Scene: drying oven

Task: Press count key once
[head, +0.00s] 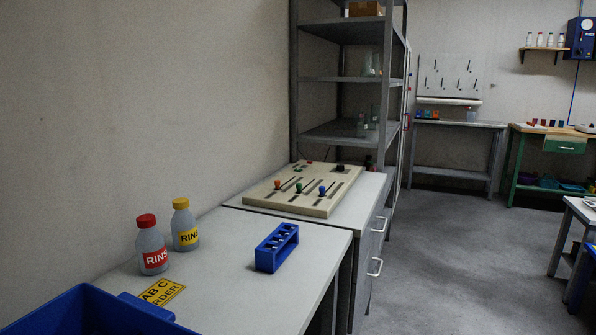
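A cream control panel (262,196) lies on the grey cabinet top along the left wall. It has slots with an orange knob (277,184), a green knob (298,188) and a blue knob (322,190). Small dark and coloured parts sit near its back edge, with a black piece (340,168) at the back right. They are too small to tell which is the count key. My gripper is not in view.
A nearer bench (235,290) holds a red-capped bottle (151,246), a yellow-capped bottle (184,225), a blue rack (277,248), a yellow label (162,292) and a blue bin (65,312). Grey shelving (345,80) stands behind the panel. The floor (455,260) at right is clear.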

